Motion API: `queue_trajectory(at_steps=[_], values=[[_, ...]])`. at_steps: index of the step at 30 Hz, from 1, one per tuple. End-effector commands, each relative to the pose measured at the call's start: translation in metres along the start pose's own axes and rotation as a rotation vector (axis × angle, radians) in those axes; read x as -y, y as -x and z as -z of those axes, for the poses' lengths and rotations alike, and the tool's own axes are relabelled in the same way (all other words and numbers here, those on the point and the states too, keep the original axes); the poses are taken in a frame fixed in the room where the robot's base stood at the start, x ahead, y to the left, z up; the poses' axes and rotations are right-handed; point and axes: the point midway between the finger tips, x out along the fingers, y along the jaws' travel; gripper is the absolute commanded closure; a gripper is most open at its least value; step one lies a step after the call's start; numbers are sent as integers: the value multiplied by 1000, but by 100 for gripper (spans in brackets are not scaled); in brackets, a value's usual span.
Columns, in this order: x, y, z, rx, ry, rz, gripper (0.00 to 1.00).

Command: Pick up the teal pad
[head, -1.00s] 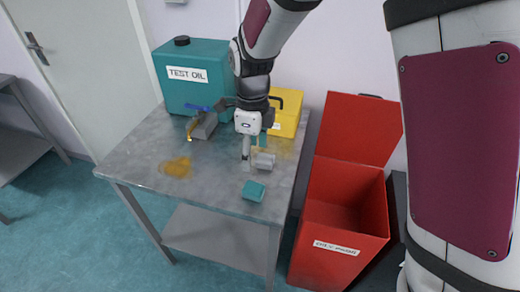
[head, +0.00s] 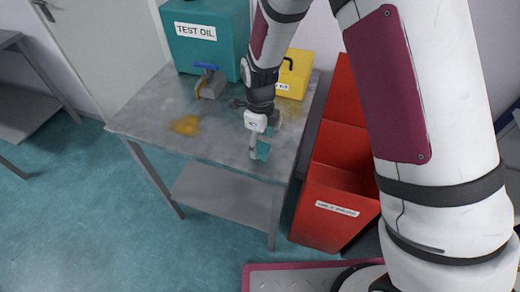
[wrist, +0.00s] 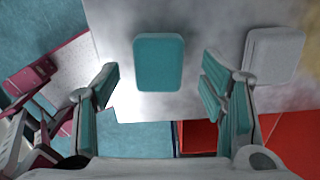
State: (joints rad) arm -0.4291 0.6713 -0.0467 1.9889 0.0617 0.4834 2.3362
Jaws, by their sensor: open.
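The teal pad (wrist: 159,62) is a rounded block lying flat on the grey table near its front edge. In the wrist view it is centred between the tips of my gripper (wrist: 159,75), with a visible gap on each side. My gripper is open and empty, with teal-lined fingers. In the head view my gripper (head: 259,150) points down at the front right of the table. There its fingers overlap the pad's area, so I cannot tell pad from finger lining.
A pale grey block (wrist: 273,55) lies right of the pad. A teal TEST OIL container (head: 205,35), a valve (head: 210,84) and a yellow box (head: 293,75) stand at the back. An oil puddle (head: 185,125) is left. A red bin (head: 335,212) stands right of the table (head: 150,105).

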Motion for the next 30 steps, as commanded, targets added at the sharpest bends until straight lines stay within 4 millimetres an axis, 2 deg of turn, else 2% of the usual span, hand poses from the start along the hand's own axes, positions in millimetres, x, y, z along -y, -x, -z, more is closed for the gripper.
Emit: queue_trajectory(at_steps=[6,14,15,20,21,30], values=[[-2,-24,1,0,0,0,35],[-1,-28,0,1,1,0,35],[-1,-28,0,1,1,0,37],[-1,-27,0,1,1,0,74],[-1,-27,0,1,1,0,78],[-1,-27,0,1,1,0,78]])
